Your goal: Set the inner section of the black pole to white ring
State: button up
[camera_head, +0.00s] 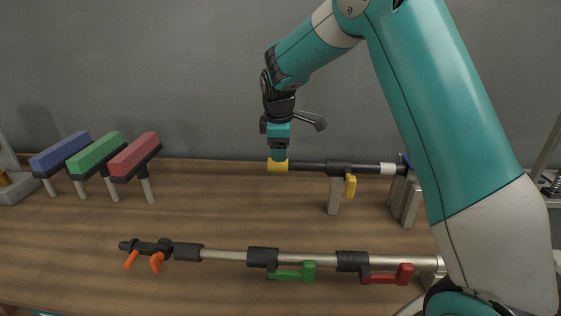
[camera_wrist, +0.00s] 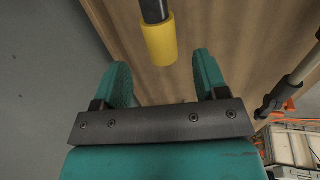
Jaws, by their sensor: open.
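The black pole (camera_head: 308,166) lies level above the back of the table, with a yellow end piece (camera_head: 278,166) at its left end. A black clamp with a yellow lever (camera_head: 350,186) sits around its middle, on a grey post. A white ring (camera_head: 388,169) is around the pole to the right of the clamp. My gripper (camera_head: 278,156) points down at the yellow end. In the wrist view my gripper (camera_wrist: 160,60) is open, with the yellow end (camera_wrist: 159,43) between and just past its fingertips. I cannot tell whether they touch.
A silver pole (camera_head: 225,255) with black clamps, a green lever (camera_head: 292,273) and a red lever (camera_head: 388,276) lies in front. Blue, green and red blocks (camera_head: 134,154) stand on posts at left. My arm hides the right side. The middle of the table is clear.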

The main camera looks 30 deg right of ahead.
jog(key=x, duration=0.6)
jog(key=shift+w+f+p, duration=0.1)
jog(key=shift+f+p, duration=0.15)
jog(key=shift+p, duration=0.1)
jog(key=shift+c, duration=0.5)
grip_shut()
